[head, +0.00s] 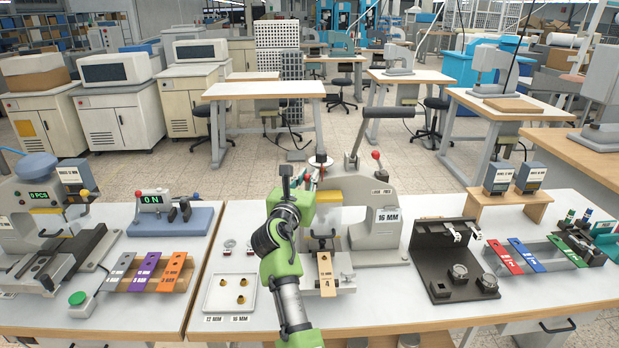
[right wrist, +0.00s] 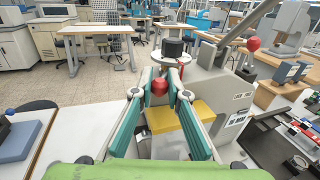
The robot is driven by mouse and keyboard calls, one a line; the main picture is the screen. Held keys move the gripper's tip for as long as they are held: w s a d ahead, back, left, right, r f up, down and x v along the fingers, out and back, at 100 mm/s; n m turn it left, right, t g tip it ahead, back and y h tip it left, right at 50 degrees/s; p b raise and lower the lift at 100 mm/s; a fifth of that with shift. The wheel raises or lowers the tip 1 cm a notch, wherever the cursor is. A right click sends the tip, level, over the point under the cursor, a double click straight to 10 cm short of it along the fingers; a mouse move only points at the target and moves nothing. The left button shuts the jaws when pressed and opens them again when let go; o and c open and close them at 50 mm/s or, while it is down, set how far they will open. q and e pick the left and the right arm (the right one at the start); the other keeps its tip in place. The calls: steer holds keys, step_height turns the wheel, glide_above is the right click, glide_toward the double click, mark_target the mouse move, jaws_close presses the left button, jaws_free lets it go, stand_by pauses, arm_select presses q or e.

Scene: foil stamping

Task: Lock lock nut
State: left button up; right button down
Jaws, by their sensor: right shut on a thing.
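The lever press (head: 375,215) stands on the middle table, with a "16 MM" label on its side. On its top sit a white disc and black cap (right wrist: 174,47), with a small red part beside them. My right gripper (right wrist: 161,80) is at the upper front of the press, just below the disc. Its teal fingers are closed about a red ball knob (right wrist: 160,86). The lock nut itself cannot be told clearly from the parts around the disc. In the head view my green right arm hides part of the press front. My left gripper is not in view.
The press lever (head: 388,113) rises at the back right of the gripper. A yellow block (right wrist: 178,116) is on the press below the fingers. A white tray (head: 210,304) with brass pieces lies left of my arm. A dark fixture (head: 432,255) stands at right.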

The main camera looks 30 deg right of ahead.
steer(key=shift+w+a+r, duration=0.25)
steer(key=shift+a+r, duration=0.1)
steer(key=c, duration=2.2)
jaws_free()
steer(key=o, duration=0.3)
steer(key=shift+w+f, duration=0.2)
steer(key=shift+w, duration=0.1)
steer(key=shift+s+d, duration=0.1)
steer(key=shift+d, duration=0.05)
steer(key=r, duration=0.9)
steer(key=shift+w+a+r, duration=0.2)
steer(key=shift+w+r, duration=0.05)
steer(key=shift+r, duration=0.05)
